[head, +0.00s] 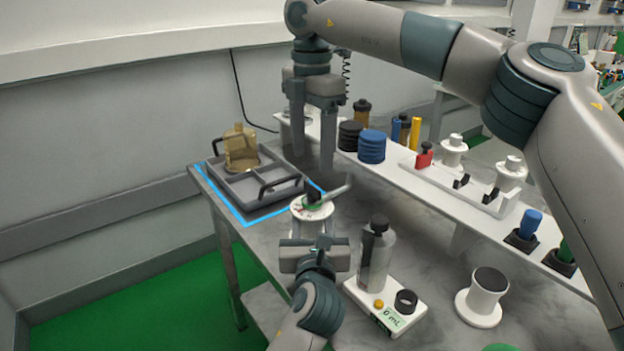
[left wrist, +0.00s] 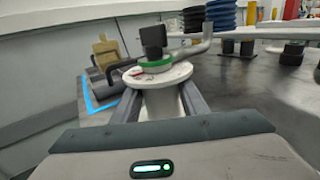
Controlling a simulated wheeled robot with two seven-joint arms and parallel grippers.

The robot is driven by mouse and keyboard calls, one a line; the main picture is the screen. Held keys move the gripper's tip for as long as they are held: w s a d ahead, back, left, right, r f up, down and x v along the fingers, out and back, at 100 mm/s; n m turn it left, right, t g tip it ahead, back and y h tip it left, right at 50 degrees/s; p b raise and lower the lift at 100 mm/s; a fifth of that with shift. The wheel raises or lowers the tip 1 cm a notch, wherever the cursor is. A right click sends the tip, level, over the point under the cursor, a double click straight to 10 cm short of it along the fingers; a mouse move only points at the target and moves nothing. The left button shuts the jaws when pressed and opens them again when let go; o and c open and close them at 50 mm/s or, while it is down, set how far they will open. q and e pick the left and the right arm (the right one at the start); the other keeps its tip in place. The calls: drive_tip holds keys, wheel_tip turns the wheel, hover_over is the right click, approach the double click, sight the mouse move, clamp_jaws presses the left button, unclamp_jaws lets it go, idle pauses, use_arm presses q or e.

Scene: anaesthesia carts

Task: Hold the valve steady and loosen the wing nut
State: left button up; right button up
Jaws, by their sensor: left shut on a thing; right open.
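The valve (head: 300,211) is a white upright body with a round top. A green ring, a black block-like piece (head: 313,197) and a grey lever (head: 338,191) sit on that top. In the left wrist view the black piece (left wrist: 153,36) stands above the green ring, and the white body (left wrist: 162,102) is between my fingers. I cannot tell for sure which part is the wing nut. My left gripper (head: 313,234) is shut on the valve body from the near side. My right gripper (head: 312,160) is open and empty, fingers down, above and beyond the valve.
A grey tray (head: 243,187) with an amber bottle (head: 240,147) stands left of the valve within a blue outline. A grey bottle (head: 377,255) and a white 0 mL device (head: 358,294) are close on the right. A white shelf (head: 470,220) holding several items runs behind.

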sight(312, 185)
wheel_tip(312, 185, down, 7)
idle(0.3)
drive_tip(key=c, duration=1)
